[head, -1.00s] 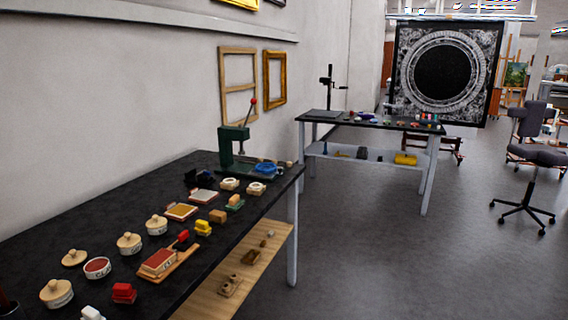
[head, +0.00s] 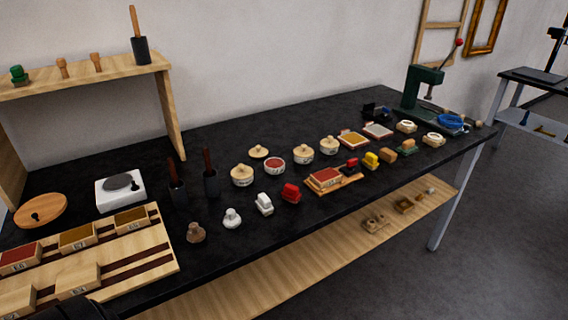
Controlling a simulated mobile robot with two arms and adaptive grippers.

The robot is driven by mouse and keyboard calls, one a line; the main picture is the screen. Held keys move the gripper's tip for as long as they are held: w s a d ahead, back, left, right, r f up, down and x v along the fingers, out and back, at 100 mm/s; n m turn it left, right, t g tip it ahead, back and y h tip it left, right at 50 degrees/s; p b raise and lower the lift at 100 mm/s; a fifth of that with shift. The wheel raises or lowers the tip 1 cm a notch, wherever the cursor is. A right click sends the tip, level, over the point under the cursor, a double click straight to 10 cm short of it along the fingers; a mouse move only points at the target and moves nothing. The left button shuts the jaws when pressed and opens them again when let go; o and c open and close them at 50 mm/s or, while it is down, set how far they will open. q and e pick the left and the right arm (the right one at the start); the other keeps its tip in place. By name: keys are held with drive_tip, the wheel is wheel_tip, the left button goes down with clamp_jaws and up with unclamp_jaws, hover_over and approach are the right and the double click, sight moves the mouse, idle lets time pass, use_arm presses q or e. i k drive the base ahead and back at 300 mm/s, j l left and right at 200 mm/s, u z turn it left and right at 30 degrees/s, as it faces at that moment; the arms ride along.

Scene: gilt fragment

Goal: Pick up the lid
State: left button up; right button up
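A loose round wooden lid (head: 258,151) with a small knob lies on the black tabletop, behind an open pale jar (head: 275,165) with red contents. The task does not say which lid is meant. I see neither gripper clearly in the head view. A dark shape cut off at the bottom left edge cannot be identified.
The black table (head: 330,112) is clear behind the jars. In front stand stamps, including a red one (head: 290,193) and a white one (head: 264,204). A wooden tray (head: 150,262), dark holders (head: 178,190) and a wooden shelf (head: 120,72) are left. A green press (head: 424,92) stands far right.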

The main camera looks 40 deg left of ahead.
sight(257, 151)
drive_tip(key=j+u, duration=0.2)
drive_tip(key=u, duration=1.05)
drive_tip(key=l, duration=0.4)
drive_tip(key=u, duration=0.05)
